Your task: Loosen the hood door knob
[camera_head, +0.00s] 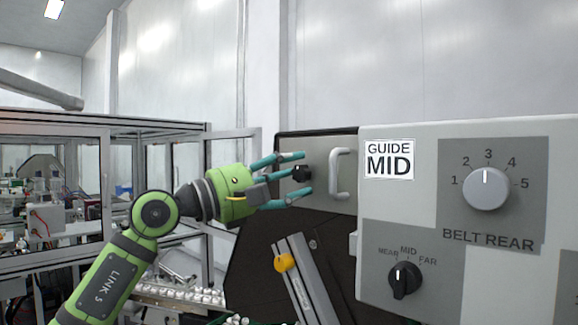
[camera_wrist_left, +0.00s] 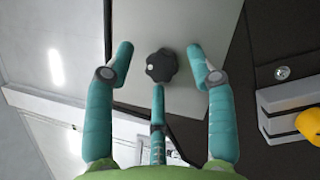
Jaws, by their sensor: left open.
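The hood door knob is a small black lobed knob (camera_head: 302,174) on a grey plate (camera_head: 325,160) left of the metal handle. In the left wrist view the knob (camera_wrist_left: 161,65) sits on the pale plate, between and just beyond the teal fingers. My left gripper (camera_head: 296,176), green with teal fingers, is open around the knob in the head view. In the wrist view the fingers (camera_wrist_left: 160,75) are spread, with clear gaps to the knob on both sides. Whether the lower middle finger touches it, I cannot tell. My right gripper is not in view.
A silver handle (camera_head: 338,173) stands close right of the knob. The grey control panel (camera_head: 425,210) with dials juts out at the right. A slotted rail with a yellow knob (camera_head: 284,262) lies below. A framed enclosure (camera_head: 100,125) stands at the left.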

